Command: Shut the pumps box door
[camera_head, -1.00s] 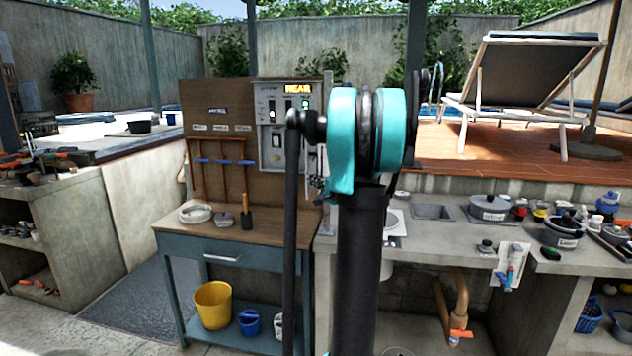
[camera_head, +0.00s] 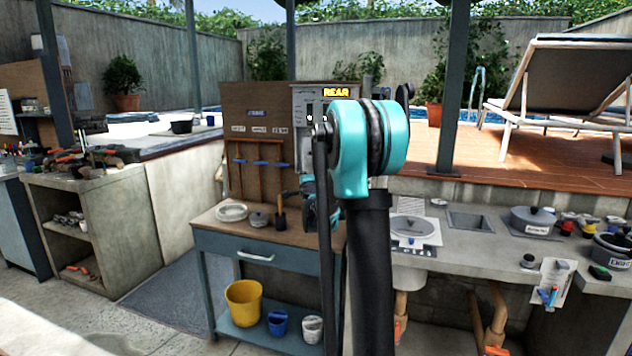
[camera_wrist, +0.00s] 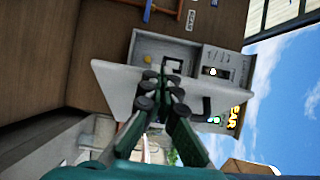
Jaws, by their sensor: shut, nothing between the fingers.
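The grey control box (camera_head: 312,108) with a lit REAR display is mounted on the brown board, and my arm hides much of it in the head view. In the wrist view, turned sideways, the box (camera_wrist: 203,60) shows switches and a recess with a small yellow part. A pale grey panel (camera_wrist: 112,82) sticks out beside the recess and looks like its open door. My gripper (camera_wrist: 157,80) is shut and empty, its fingertips in front of this panel and the recess. I cannot tell whether they touch. No pumps label is readable.
Below the board stands a blue bench (camera_head: 220,242) with a dish, a lidded pot and a brush on top. A yellow bucket (camera_head: 243,303) is on its lower shelf. A stone counter (camera_head: 470,250) with pots is at right. Open floor lies at front left.

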